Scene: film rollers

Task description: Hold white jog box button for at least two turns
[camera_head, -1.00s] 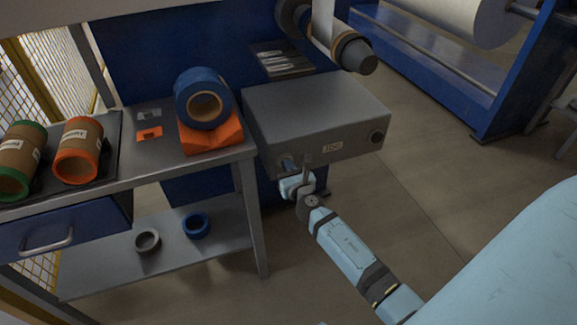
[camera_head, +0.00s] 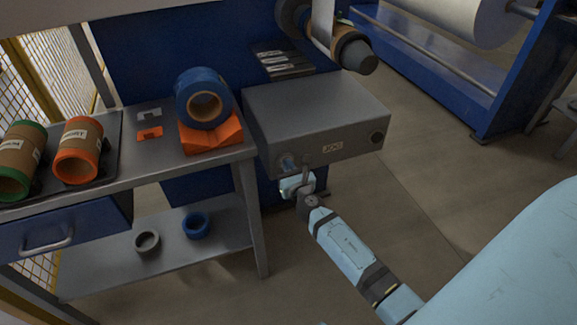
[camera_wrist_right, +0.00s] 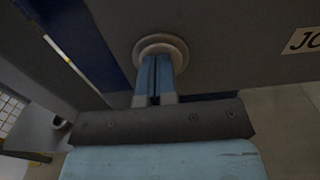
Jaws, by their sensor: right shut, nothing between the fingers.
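The grey jog box (camera_head: 315,115) has a "JOG" label (camera_head: 333,147) on its front face; part of that label also shows in the right wrist view (camera_wrist_right: 305,40). The round pale button (camera_wrist_right: 160,43) is on the box's front, left of the label. My right gripper (camera_head: 287,166) is shut and empty, with its fingertips at the button. In the right wrist view its two blue fingers (camera_wrist_right: 154,72) lie together and their tips overlap the button's face. The tips appear to touch it; how far it is pressed cannot be told. My left gripper is not in view.
A roller on a spindle (camera_head: 352,52) juts out above the box. On the table left of the box are a blue tape roll (camera_head: 203,98) on an orange stand (camera_head: 212,138) and brown rolls with orange (camera_head: 75,165) and green (camera_head: 14,182) ends. Open floor lies to the right.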

